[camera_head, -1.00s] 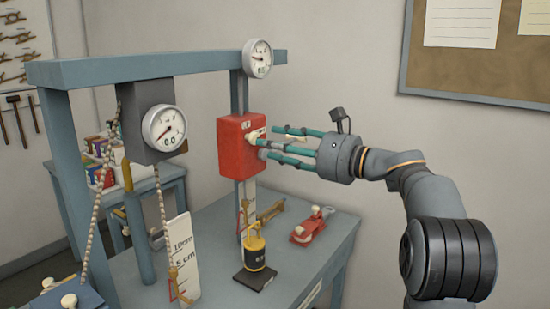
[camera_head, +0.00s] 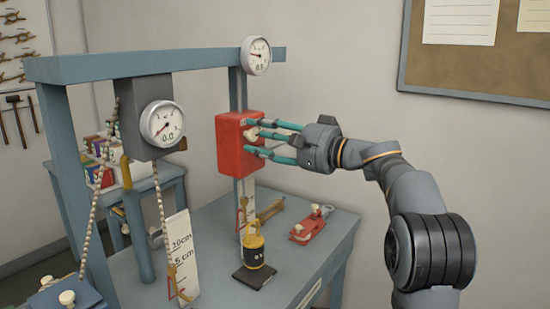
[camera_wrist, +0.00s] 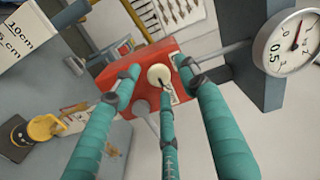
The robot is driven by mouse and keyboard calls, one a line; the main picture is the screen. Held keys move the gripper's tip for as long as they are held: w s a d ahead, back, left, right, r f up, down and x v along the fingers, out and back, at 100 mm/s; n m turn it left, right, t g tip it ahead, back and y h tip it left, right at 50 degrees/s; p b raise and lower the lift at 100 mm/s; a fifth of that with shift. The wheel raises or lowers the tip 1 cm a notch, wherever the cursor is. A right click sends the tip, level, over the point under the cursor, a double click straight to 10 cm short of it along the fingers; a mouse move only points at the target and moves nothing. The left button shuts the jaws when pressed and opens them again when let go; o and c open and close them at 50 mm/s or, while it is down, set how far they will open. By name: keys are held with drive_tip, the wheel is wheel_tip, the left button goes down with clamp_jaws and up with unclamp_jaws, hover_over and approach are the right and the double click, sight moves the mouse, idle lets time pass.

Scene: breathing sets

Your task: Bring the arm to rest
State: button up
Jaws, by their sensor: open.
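My gripper (camera_head: 257,137) has three teal fingers, which are spread apart at the front of a red box (camera_head: 228,146) on the blue frame. In the wrist view the red box (camera_wrist: 115,82) lies ahead, with a round cream knob (camera_wrist: 159,76) between the open fingers (camera_wrist: 160,72). I cannot tell whether any finger touches the knob. My arm reaches in from the right, bent and raised above the table.
The blue frame (camera_head: 190,61) carries a left gauge (camera_head: 163,124) and an upper gauge (camera_head: 256,55). On the table (camera_head: 325,238) are a yellow weight (camera_head: 256,252) and a red clamp-like part (camera_head: 311,225). Open room lies right of the table, below the noticeboard (camera_head: 480,75).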

drive_tip(key=n+p, duration=0.2)
drive_tip(key=n, duration=0.3)
drive_tip(key=shift+r, duration=0.15)
drive_tip(key=shift+s+d+f+b, duration=0.25)
drive_tip(key=shift+s+d+b, duration=0.25)
drive_tip(key=shift+d+b, duration=0.2)
drive_tip(key=shift+s+d+r, duration=0.1)
drive_tip(key=shift+s+d, duration=0.2)
drive_tip(key=shift+d, duration=0.1)
